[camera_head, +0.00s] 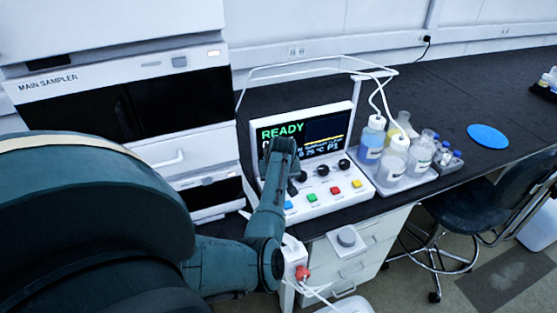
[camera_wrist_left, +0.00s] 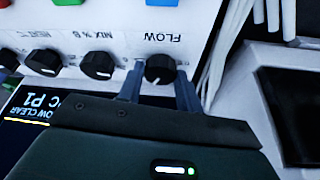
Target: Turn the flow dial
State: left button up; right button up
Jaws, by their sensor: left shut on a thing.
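The flow dial (camera_wrist_left: 159,68) is a black round knob with a white mark, beside the label FLOW, which reads upside down in the left wrist view. My left gripper (camera_wrist_left: 160,88) has one finger on each side of the knob and is shut on it. In the head view my left gripper (camera_head: 292,186) reaches down to the left end of the dial row and mostly hides the flow dial. The dial sits on the white control console (camera_head: 330,193), whose screen (camera_head: 318,133) reads READY. My right gripper is not in view.
Other black dials (camera_head: 323,170) stand right of my gripper, above coloured buttons (camera_head: 334,190). A tray of bottles (camera_head: 394,185) is to the console's right. The main sampler tower (camera_head: 125,100) stands to its left. White tubes (camera_wrist_left: 240,45) run close beside the gripper.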

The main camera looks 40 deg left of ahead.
pick_arm(q)
jog(key=shift+m+t+h, duration=0.4)
jog(key=shift+m, duration=0.8)
jog(key=o, duration=1)
jog(key=shift+s, duration=0.1)
jog(key=v, duration=1.3)
jog(key=shift+r, duration=0.15)
